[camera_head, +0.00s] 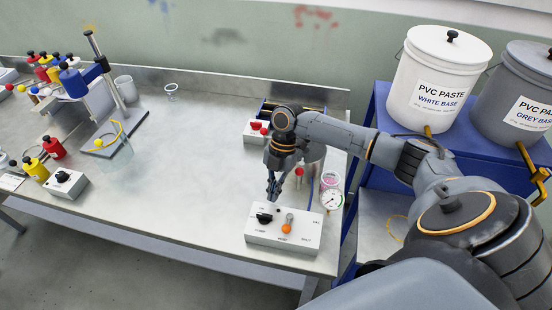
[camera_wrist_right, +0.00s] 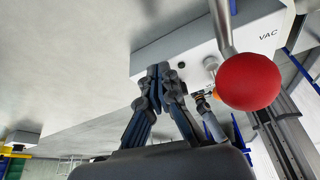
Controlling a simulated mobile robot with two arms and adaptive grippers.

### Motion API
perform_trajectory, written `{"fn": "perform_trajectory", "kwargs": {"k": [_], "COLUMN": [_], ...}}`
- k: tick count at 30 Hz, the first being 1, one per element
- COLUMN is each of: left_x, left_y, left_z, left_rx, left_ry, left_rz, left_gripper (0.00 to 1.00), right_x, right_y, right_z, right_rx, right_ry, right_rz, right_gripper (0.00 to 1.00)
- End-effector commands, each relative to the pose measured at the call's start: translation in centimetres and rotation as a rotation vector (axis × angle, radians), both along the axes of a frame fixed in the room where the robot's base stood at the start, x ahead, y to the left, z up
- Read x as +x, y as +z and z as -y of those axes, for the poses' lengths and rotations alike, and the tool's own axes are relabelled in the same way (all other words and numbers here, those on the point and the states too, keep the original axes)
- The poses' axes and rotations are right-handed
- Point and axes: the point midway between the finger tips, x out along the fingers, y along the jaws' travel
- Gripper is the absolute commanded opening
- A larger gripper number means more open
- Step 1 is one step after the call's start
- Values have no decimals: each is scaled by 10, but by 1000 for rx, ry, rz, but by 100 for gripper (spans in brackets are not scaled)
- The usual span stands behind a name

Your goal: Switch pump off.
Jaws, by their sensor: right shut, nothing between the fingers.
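A white control box (camera_head: 270,240) stands near the front right edge of the steel table. A black knob (camera_head: 264,218) sits on its left part, with small lettering too fine to read surely. An orange button (camera_head: 286,229) and a small upright lever (camera_head: 289,217) are to its right. My right gripper (camera_head: 272,192) points down just above and behind the black knob, shut and empty. In the right wrist view my gripper (camera_wrist_right: 160,72) is shut in front of the white box (camera_wrist_right: 200,40), marked VAC. Its fingers may hide the knob; contact cannot be told. My left gripper is not in view.
A red ball (camera_wrist_right: 248,82) on a metal rod is close to the right of my fingers. Another white box with a black knob (camera_head: 62,176) is at far left. The table's middle is clear.

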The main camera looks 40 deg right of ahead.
Motion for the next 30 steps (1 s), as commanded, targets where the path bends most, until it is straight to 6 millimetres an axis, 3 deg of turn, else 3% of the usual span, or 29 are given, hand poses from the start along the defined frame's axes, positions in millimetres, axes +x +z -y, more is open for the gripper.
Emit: {"fn": "perform_trajectory", "kwargs": {"k": [6,15,18,30], "left_x": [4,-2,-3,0], "left_y": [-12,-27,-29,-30], "left_z": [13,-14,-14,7], "left_rx": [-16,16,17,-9], "left_ry": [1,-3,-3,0], "left_rz": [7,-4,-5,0], "left_gripper": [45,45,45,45], "right_x": [8,18,20,21], "right_y": [28,73,84,94], "right_z": [11,27,30,33], "right_rx": [-1,-2,-1,-1], "right_ry": [-1,-2,-3,-3], "right_rz": [7,10,8,5], "right_gripper": [0,0,0,0]}}
